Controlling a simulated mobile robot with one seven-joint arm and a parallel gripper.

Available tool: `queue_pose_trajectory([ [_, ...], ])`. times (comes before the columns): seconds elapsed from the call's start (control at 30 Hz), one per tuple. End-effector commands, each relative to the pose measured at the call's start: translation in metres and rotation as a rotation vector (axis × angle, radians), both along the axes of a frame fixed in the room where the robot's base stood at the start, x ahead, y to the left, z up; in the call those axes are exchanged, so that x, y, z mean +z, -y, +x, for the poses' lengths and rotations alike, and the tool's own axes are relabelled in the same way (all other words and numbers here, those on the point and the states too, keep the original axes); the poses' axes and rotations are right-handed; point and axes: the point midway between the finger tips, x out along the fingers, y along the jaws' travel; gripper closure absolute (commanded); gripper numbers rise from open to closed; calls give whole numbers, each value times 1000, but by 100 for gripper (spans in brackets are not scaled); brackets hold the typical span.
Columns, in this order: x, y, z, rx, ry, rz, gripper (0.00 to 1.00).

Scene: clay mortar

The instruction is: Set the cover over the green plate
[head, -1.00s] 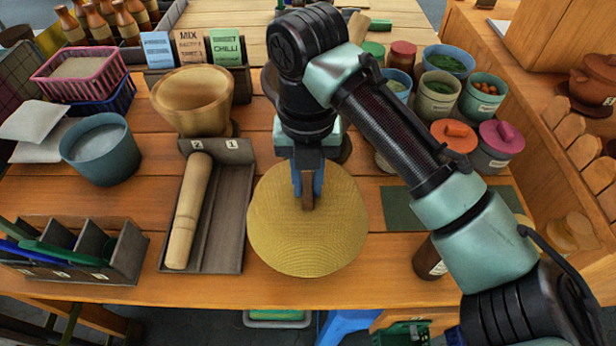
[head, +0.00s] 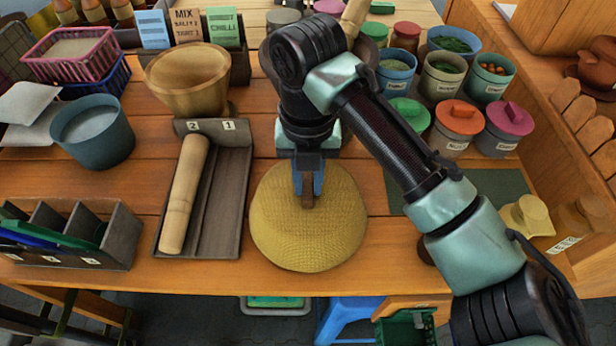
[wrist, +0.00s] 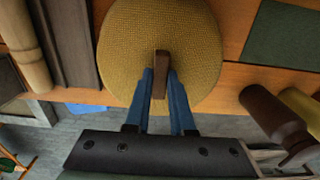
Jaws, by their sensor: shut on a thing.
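The cover is a round, yellow woven dome (head: 308,240) with a brown handle on top. It is in the middle of the head view, near the front edge of the wooden table. My gripper (head: 308,188) is above the dome, its blue fingers shut on the handle. In the wrist view, the fingers (wrist: 160,90) pinch the brown handle and the woven cover (wrist: 160,35) fills the top middle. No green plate shows; whatever is beneath the cover is hidden. I cannot tell whether the cover's rim touches the table.
A grey tray (head: 232,200) with a wooden pestle (head: 185,195) lies close left of the cover. A wooden mortar (head: 190,80) stands behind it. A dark green mat (head: 480,190) and several lidded tubs are to the right. The table's front edge (head: 200,277) is near.

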Motion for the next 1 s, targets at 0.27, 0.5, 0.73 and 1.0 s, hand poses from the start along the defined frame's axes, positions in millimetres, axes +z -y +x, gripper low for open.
queue_pose_trajectory([
  [0.27, 0, 0, 0, 0, 1, 0, 43],
  [0.5, 0, 0, 0, 0, 0, 0, 43],
  [0.73, 26, -1, 1, 1, 2, 0, 43],
  [1.0, 89, 1, 1, 0, 4, -4, 43],
])
